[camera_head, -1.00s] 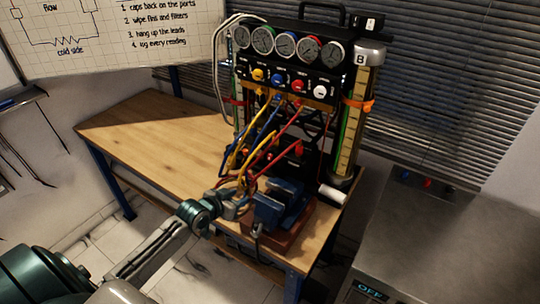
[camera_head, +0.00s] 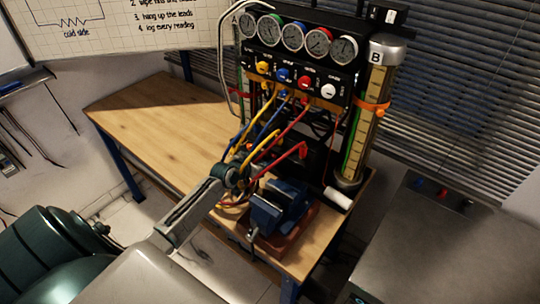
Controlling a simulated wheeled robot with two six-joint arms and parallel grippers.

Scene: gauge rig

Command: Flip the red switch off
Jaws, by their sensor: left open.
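The gauge rig (camera_head: 345,90) stands on the wooden bench, with a row of knobs under its dials. One knob is red (camera_head: 305,83). Below it, a red hose ends in a bent red piece (camera_head: 302,150) in front of the dark lower part of the rig. I cannot make out a separate red switch; hoses cover much of that lower area. My left gripper (camera_head: 250,172) is open, low in front of the rig among the yellow, blue and red hoses. Its fingers are small and partly hidden, and I cannot tell whether they touch a hose. My right gripper is out of view.
A blue vise (camera_head: 280,207) on a red-brown base stands just right of my left gripper. A clear column marked B (camera_head: 368,125) stands at the rig's right. The wooden bench (camera_head: 155,125) is bare on the left. A grey cabinet (camera_head: 435,245) is at the right.

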